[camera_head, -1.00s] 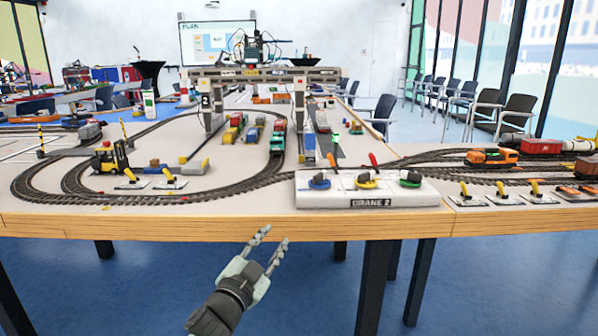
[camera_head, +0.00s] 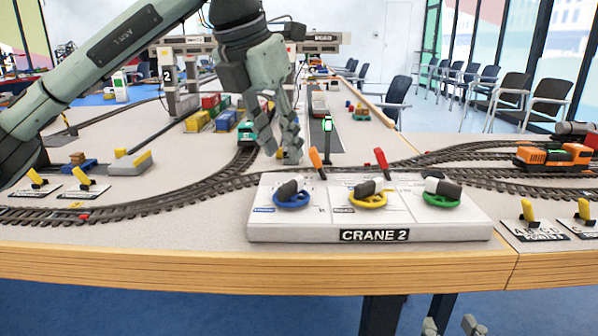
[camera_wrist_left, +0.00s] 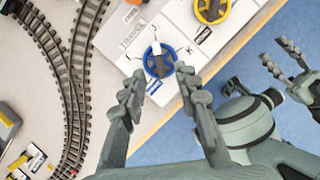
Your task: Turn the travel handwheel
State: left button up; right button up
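The white CRANE 2 control panel (camera_head: 300,230) at the table's front edge carries a blue handwheel (camera_head: 291,200), a yellow handwheel (camera_head: 368,201) and a green handwheel (camera_head: 442,201), each with a dark grip. My left gripper (camera_head: 280,155) points down above and behind the panel's left end. In the left wrist view my left gripper (camera_wrist_left: 161,76) is open and empty, with the blue handwheel (camera_wrist_left: 158,62) just beyond and between its fingertips. My right gripper (camera_head: 450,326) is open and empty below the table edge.
An orange lever (camera_head: 316,158) and a red lever (camera_head: 381,160) stand behind the panel. Rail tracks (camera_head: 170,200) curve close behind it and to the left. A teal train (camera_head: 250,132) and the crane gantry (camera_head: 175,75) stand farther back. Yellow levers (camera_head: 527,211) stand to the right.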

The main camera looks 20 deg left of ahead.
aim_at(291, 181)
pick_arm(q)
jog(key=shift+w+a+f, duration=0.15)
jog(key=shift+f, duration=0.2)
jog(key=x, duration=0.6)
jog(key=shift+w+f+b, duration=0.1)
jog(key=shift+f+b, duration=0.2)
jog(key=shift+f, duration=0.05)
pick_arm(e)
jog(key=r, duration=0.1)
jog(key=a+r+t+y, duration=0.1)
jog(key=r, duration=0.1)
jog(key=shift+s+a+r+t, duration=0.2)
jog(key=shift+s+r+t, duration=0.1)
jog(key=shift+t, duration=0.1)
pick_arm(q)
jog(key=shift+c, duration=0.5)
grip_shut()
